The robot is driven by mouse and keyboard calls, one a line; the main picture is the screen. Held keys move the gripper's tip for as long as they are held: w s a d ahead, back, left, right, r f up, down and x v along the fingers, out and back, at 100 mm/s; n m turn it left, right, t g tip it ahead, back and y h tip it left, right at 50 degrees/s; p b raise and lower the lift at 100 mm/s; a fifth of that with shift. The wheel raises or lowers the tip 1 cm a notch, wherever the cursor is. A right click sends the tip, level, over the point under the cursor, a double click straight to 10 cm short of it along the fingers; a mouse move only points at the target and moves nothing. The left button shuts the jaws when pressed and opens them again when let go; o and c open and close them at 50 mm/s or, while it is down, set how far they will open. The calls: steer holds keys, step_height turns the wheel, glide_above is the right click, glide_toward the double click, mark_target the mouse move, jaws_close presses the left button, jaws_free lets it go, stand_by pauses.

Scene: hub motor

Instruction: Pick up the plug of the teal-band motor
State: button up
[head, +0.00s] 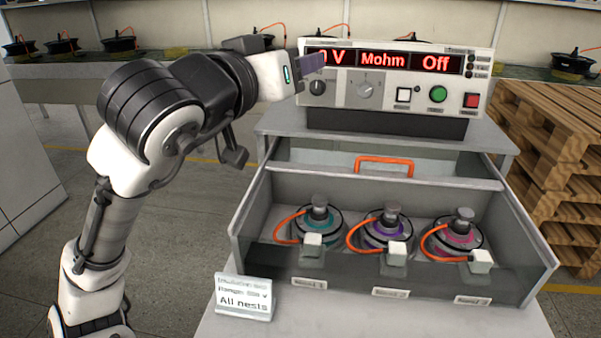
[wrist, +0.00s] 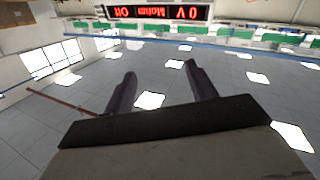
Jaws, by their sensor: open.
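The teal-band motor (head: 318,222) sits in the left nest of a grey open-fronted box. An orange cable curls from its left side to its white plug (head: 313,243), which rests at the front of that nest. A purple-band motor (head: 388,230) is in the middle nest and a pink-band motor (head: 459,236) in the right nest, each with an orange cable and a white plug. My gripper (head: 312,64) is raised well above and behind the box, in front of the tester's display. In the wrist view, its two fingers (wrist: 160,88) are apart with nothing between them.
The tester (head: 390,92) stands behind the box, its display reading "Mohm" and "Off". An orange handle (head: 384,162) is on the box's lid. A sign reading "All nests" (head: 243,297) stands at the front left. Wooden pallets (head: 548,130) are stacked at right.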

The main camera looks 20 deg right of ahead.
steer(key=s+d+f+g+y+b, duration=0.1)
steer(key=d+f+g+y, duration=0.15)
steer(key=f, duration=0.45)
steer(key=s+d+f+g+y, duration=0.1)
steer(key=d+f+g+y, duration=0.1)
steer(key=f+y, duration=0.3)
steer(key=n+g+y, duration=0.2)
steer(key=g+y, duration=0.1)
steer(key=y, duration=0.1)
glide_toward(313, 239)
steer(key=shift+t, duration=0.25)
steer(key=b+x, duration=0.1)
steer(key=x, duration=0.3)
steer(key=shift+f, duration=0.2)
steer(key=shift+x, duration=3.05)
steer(key=shift+s, duration=0.1)
steer(key=shift+m, duration=0.3)
steer(key=shift+c, duration=0.3)
steer(key=c, duration=1.1)
step_height(313, 239, up, 10)
steer(key=shift+r+p, duration=0.2)
steer(key=shift+p, duration=0.15)
jaws_close()
steer(key=shift+r+p, duration=0.5)
